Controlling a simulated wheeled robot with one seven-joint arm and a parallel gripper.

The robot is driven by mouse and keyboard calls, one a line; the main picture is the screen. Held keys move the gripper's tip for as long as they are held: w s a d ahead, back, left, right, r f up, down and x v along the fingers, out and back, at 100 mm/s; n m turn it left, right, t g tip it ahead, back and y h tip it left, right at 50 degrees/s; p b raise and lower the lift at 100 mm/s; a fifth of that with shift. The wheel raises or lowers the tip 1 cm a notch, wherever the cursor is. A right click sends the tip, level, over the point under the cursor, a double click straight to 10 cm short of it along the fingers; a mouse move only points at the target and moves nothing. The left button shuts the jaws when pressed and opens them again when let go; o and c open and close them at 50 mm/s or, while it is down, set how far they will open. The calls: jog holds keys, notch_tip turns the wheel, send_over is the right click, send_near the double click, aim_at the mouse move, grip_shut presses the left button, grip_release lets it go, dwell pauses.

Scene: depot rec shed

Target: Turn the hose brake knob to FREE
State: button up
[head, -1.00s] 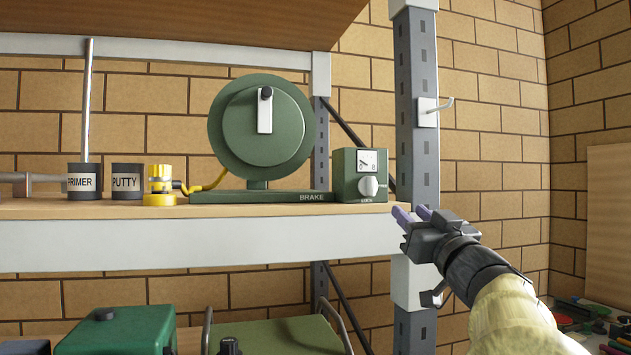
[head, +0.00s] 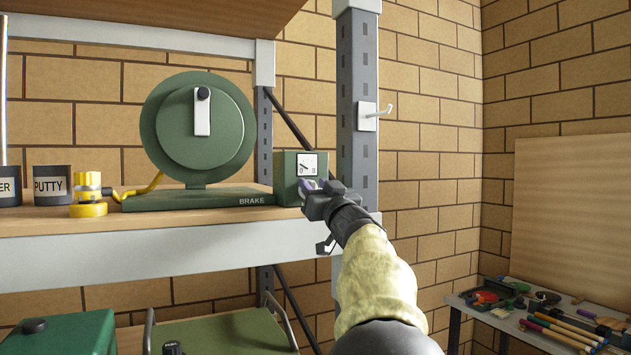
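The green brake box (head: 285,179) stands on the shelf at the right end of the hose reel's base, which is marked BRAKE. A small white dial with a needle (head: 307,165) shows on its upper front. The knob below the dial is hidden behind my gripper (head: 311,187), so its setting cannot be read. My gripper's purple fingertips are at the knob's place on the box front. I cannot tell whether they touch or hold it. The green hose reel (head: 170,145) with a white crank stands to the left.
A grey upright post (head: 358,110) with a white hook (head: 378,113) stands just right of the box. A yellow hose fitting (head: 88,190) and a PUTTY can (head: 52,186) are on the shelf at left. A bench (head: 490,318) with tools is at lower right.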

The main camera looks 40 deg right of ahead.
grip_shut()
jog(key=shift+n, duration=0.6)
jog(key=n+y, duration=0.1)
jog(key=n, duration=0.1)
jog(key=n+y+p, duration=0.1)
jog(key=shift+w+a+r+n+y, duration=0.1)
jog(key=shift+a+n+y, duration=0.05)
jog(key=shift+n+y, duration=0.2)
jog(key=n+g+y+p, duration=0.1)
jog(key=n, duration=0.3)
jog(key=n+g+y, duration=0.1)
jog(key=n+y, duration=0.1)
jog(key=n, duration=0.3)
jog(key=n+y+p, duration=0.1)
jog(key=n+y, duration=0.1)
jog(key=n, duration=0.3)
jog(key=shift+w+a+f+g+p, duration=0.1)
jog(key=shift+a+f+g+p, duration=0.25)
jog(key=shift+f+g, duration=0.05)
jog(key=shift+f+n+g+p, duration=0.15)
jog(key=shift+n+g, duration=0.2)
jog(key=shift+n, duration=0.55)
jog(key=shift+f+n+g+p, duration=0.15)
jog(key=shift+n+g, duration=0.2)
jog(key=shift+n, duration=0.5)
